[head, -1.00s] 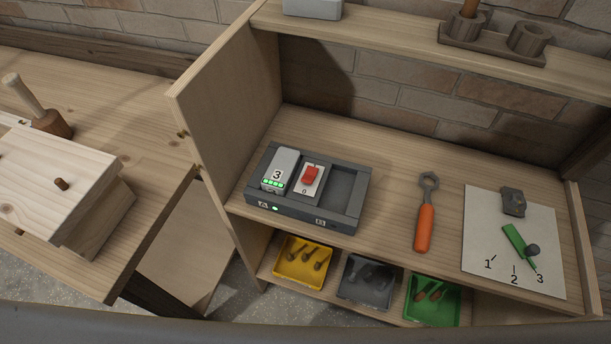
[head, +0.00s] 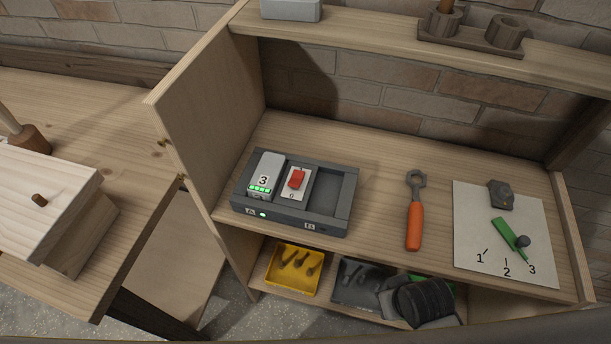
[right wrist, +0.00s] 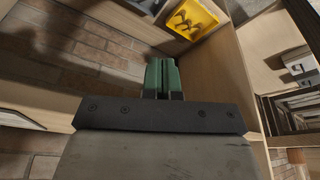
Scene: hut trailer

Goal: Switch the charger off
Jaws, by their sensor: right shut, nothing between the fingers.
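The charger (head: 330,218) is a dark grey box on the middle shelf, with bays marked A and B. A grey battery (head: 265,173) marked 3, with lit green bars, sits in bay A. Bay B is empty. A red rocker switch (head: 297,179) on a pale plate stands between the bays, with a 0 below it. A green light (head: 263,214) is lit beside A. My right gripper's green fingers (right wrist: 162,68) are shut and empty in the right wrist view, apart from the charger. My left gripper is out of view.
An orange-handled wrench (head: 414,212) lies right of the charger. Further right is a white board (head: 470,228) with a green lever (head: 508,236) near 3. Below are a yellow bin (head: 294,270) and a grey bin (head: 357,288). An upright side panel (head: 205,110) stands left.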

